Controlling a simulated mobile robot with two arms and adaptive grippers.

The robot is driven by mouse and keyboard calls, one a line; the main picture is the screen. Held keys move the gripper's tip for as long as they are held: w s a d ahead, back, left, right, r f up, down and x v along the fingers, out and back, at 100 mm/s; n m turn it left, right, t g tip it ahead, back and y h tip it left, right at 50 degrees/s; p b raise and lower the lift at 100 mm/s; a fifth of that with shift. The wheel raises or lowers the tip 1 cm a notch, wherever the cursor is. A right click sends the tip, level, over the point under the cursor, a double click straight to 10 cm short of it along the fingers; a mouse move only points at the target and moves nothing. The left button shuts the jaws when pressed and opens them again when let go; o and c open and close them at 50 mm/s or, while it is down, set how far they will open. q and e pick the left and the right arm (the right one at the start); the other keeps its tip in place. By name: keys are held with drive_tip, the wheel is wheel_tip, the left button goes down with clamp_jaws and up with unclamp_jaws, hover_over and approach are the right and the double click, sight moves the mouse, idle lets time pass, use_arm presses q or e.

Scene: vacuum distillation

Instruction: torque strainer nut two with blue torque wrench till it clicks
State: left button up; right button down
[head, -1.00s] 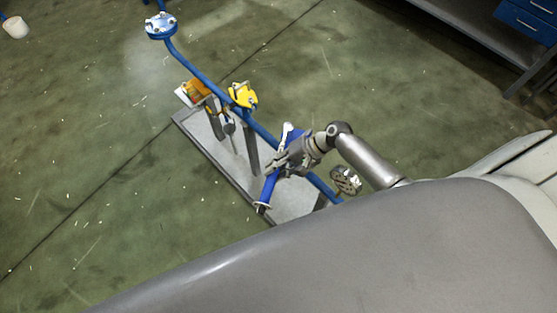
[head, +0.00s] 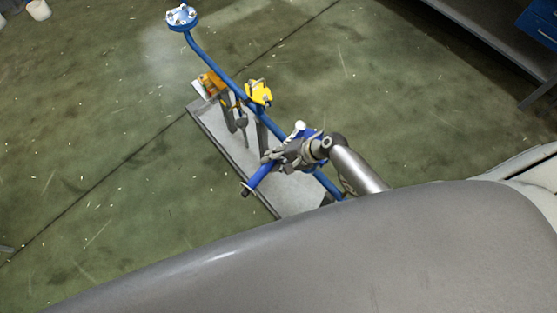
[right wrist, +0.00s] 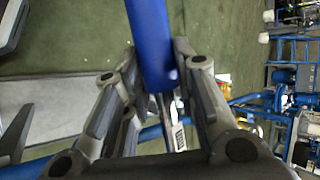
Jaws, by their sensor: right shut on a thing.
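My right gripper (head: 277,157) is shut on the blue torque wrench (head: 257,176) above the pipe rig. The wrench's blue handle slants down-left from the gripper. In the right wrist view the blue handle (right wrist: 150,40) lies between the two fingers. A blue fitting (head: 314,133) on the pipe, perhaps the strainer, shows partly behind the gripper. Strainer nut two and the wrench's contact with it are hidden, and no click can be seen. My left gripper is not in view.
The blue pipe (head: 212,66) runs to a flange (head: 181,17) at upper left. A yellow-topped part (head: 258,92) and an orange part (head: 212,83) stand along the rig. The grey base plate (head: 222,139) lies on open green floor.

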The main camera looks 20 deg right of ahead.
drive_tip(key=shift+w+a, duration=0.2)
drive_tip(key=shift+a, duration=0.15)
drive_tip(key=shift+w+a+r+m+t+p, duration=0.15)
drive_tip(key=shift+w+m+t+p, duration=0.15)
drive_tip(key=shift+w+m+t, duration=0.1)
drive_tip(key=shift+w+a+m+t+h+p, duration=0.2)
drive_tip(key=shift+w+m+t+h+p, duration=0.1)
drive_tip(key=shift+w+m, duration=0.15)
drive_tip(key=shift+w+a+m+t+h+p, duration=0.2)
drive_tip(key=shift+w+m+h, duration=0.15)
drive_tip(key=shift+w, duration=0.2)
